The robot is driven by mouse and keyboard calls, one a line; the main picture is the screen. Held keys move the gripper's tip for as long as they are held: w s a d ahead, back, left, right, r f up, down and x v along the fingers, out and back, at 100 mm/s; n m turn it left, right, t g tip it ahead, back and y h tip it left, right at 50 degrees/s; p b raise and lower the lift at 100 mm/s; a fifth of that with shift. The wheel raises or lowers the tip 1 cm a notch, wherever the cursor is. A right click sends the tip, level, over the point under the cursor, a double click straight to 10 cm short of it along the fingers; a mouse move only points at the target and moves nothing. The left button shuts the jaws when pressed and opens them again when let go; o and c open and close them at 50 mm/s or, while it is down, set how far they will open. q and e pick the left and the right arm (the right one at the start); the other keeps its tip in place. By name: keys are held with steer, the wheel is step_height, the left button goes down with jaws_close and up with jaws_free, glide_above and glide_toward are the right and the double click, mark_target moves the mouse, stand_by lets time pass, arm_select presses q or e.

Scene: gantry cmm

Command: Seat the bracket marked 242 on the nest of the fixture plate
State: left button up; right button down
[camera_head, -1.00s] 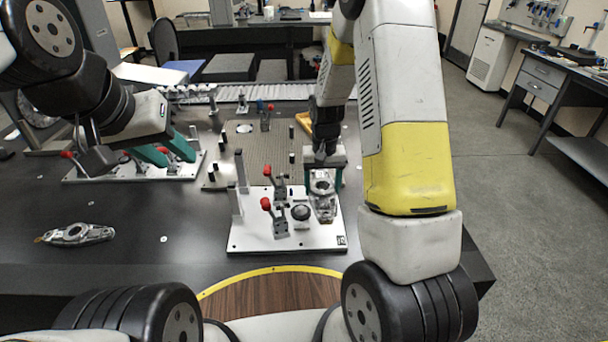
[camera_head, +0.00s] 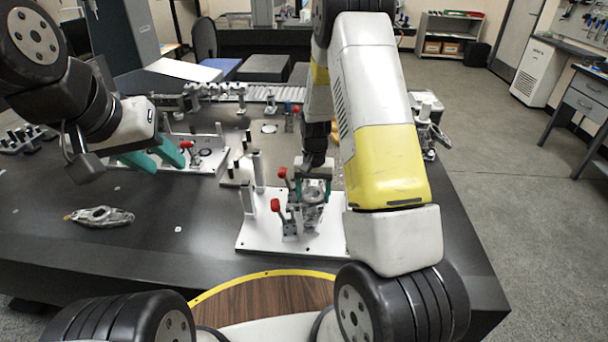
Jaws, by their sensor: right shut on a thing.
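My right gripper (camera_head: 313,192) is shut on a grey metal bracket (camera_head: 313,212). It holds the bracket over the middle of the white fixture plate (camera_head: 262,240), beside the red-tipped toggle clamps (camera_head: 287,212). The nest is hidden behind the bracket and gripper, so I cannot tell whether the bracket touches it. No number is readable on the bracket. My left gripper (camera_head: 156,156) is open and empty, its teal fingers apart, in front of a second white plate at the left.
A second white plate (camera_head: 213,160) with a red-tipped clamp stands behind my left gripper. Upright posts (camera_head: 258,172) rise at the fixture plate's back left. The table's front left is mostly clear.

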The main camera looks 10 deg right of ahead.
steer(key=shift+f, duration=1.75)
steer(key=shift+f, duration=1.3)
stand_by(0.4)
steer(key=shift+c, duration=0.9)
jaws_free()
steer(key=shift+r, duration=3.9)
